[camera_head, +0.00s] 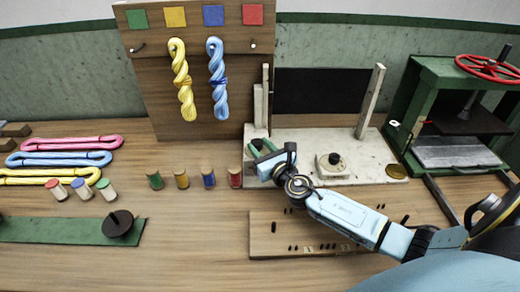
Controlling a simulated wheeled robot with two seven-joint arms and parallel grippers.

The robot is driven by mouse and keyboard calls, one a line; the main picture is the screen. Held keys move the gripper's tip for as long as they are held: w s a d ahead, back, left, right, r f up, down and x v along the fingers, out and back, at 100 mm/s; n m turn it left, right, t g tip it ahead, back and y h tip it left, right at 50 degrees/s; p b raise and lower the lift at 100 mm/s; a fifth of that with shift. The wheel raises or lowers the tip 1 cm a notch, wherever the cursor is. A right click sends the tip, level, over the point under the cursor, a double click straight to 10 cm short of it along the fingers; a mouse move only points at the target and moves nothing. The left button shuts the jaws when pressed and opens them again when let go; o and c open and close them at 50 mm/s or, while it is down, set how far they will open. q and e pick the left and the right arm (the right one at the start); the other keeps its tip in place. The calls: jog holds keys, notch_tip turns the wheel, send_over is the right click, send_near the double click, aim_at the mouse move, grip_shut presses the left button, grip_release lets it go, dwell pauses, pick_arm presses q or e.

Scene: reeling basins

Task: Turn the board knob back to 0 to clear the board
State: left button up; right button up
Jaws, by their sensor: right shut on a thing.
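A black knob (333,158) sits on a round pale base on the white slab (375,150), in front of a dark panel (320,92). I cannot read any scale or mark on it. My right gripper (262,152) reaches in from the lower right and is at the slab's left end, by the left post. It is left of this knob and apart from it. The jaws are shut on a small green piece (263,144), mostly hidden by the gripper. My left gripper is not in view.
A wooden board (275,222) with holes lies under my right forearm. Several coloured spools (208,178) stand left of the gripper. A green strip (50,229) with a black disc (118,223) lies front left. A green press (430,85) with a red wheel stands right.

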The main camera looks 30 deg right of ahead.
jog(key=o, duration=1)
jog(key=shift+c, duration=0.2)
jog(key=shift+s, duration=0.1)
jog(key=s, duration=1.3)
jog(key=shift+a, duration=0.4)
